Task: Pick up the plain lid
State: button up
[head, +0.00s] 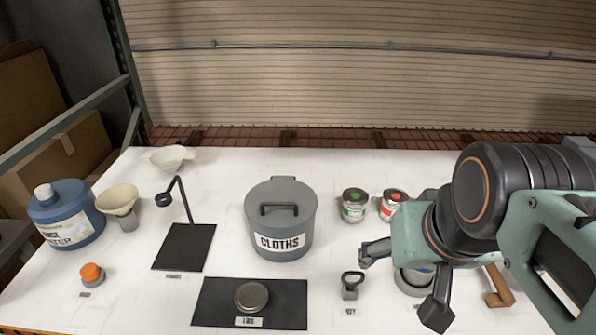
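A round, plain metallic lid (251,296) lies on a black mat (288,300) near the front of the white table, above a label that seems to read "LIDS". My gripper (404,286) is on the right, well apart from the lid. Its two fingers are spread wide, and nothing shows held between them. The gripper partly covers a grey round container (413,286) behind or below it; I cannot tell the gap between them.
A grey lidded "CLOTHS" bin (280,222) stands behind the mat. A small key-like tool (351,284) stands between mat and gripper. Two paint cans (354,207) (392,206) stand behind. A black stand (184,246), funnel (118,200) and blue jug (68,215) are left.

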aim_at(252, 297)
jog(key=i+l+z, duration=0.2)
jog(key=z, duration=0.25)
jog(key=u, duration=1.65)
jog(key=i+j, duration=0.1)
jog(key=i+j+z, duration=0.1)
jog(key=j+z, duration=0.5)
jog(key=i+j, duration=0.05)
jog(key=j, duration=0.05)
